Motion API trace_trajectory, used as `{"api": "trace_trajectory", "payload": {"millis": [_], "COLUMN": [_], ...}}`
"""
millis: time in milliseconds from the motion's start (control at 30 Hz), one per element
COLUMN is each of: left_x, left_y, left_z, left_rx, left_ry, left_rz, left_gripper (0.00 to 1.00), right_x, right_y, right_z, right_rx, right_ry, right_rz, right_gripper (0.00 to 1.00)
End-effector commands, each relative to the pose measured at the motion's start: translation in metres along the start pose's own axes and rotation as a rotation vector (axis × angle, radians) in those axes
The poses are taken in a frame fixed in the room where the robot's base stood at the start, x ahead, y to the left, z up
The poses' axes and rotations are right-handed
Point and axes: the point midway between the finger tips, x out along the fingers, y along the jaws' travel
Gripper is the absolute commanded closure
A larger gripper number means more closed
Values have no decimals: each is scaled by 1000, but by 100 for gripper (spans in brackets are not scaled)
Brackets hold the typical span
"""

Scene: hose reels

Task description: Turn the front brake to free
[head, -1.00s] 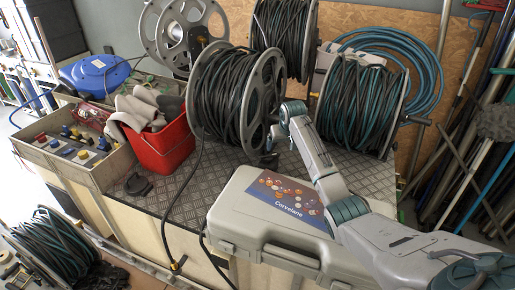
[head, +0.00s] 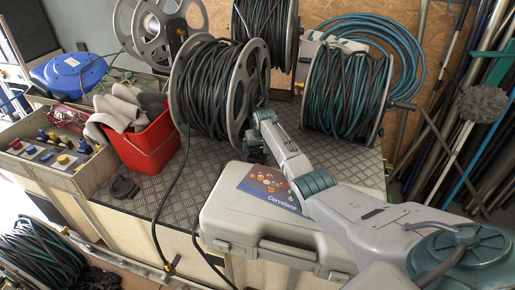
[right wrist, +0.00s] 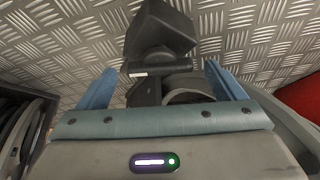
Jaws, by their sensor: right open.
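The front hose reel (head: 215,92), a grey-flanged drum wound with dark hose, stands on the checker-plate bench. In the right wrist view a black brake part (right wrist: 160,35) with a blocky head and a narrower stem rises from the plate. My right gripper (right wrist: 160,68) is open, one blue finger on each side of this part, with gaps showing. It is not clear that either finger touches it. In the head view my right gripper (head: 254,147) is low by the reel's right flange, its fingers hard to make out. My left gripper is not in view.
A grey case (head: 240,215) lies under my right arm at the bench front. A red bucket (head: 150,145) with gloves stands left of the reel. More reels (head: 345,95) stand behind and right. Bare plate (head: 335,160) shows right of the reel.

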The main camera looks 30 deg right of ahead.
Motion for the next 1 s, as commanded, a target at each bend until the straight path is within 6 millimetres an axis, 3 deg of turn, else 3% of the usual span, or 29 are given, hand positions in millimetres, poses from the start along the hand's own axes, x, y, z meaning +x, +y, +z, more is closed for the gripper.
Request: {"api": "trace_trajectory", "payload": {"millis": [167, 467, 700, 1000], "left_x": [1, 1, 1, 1], "left_y": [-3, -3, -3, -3], "left_z": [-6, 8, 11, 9], "left_rx": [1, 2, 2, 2], "left_ry": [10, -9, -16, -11], "left_rz": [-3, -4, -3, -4], "left_gripper": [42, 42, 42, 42], "right_x": [8, 10, 10, 10], "right_y": [0, 0, 0, 0], "right_z": [0, 0, 0, 0], "right_rx": [0, 0, 0, -29], "right_ry": [0, 0, 0, 0], "right_rz": [0, 0, 0, -11], "right_gripper": [11, 11, 54, 56]}}
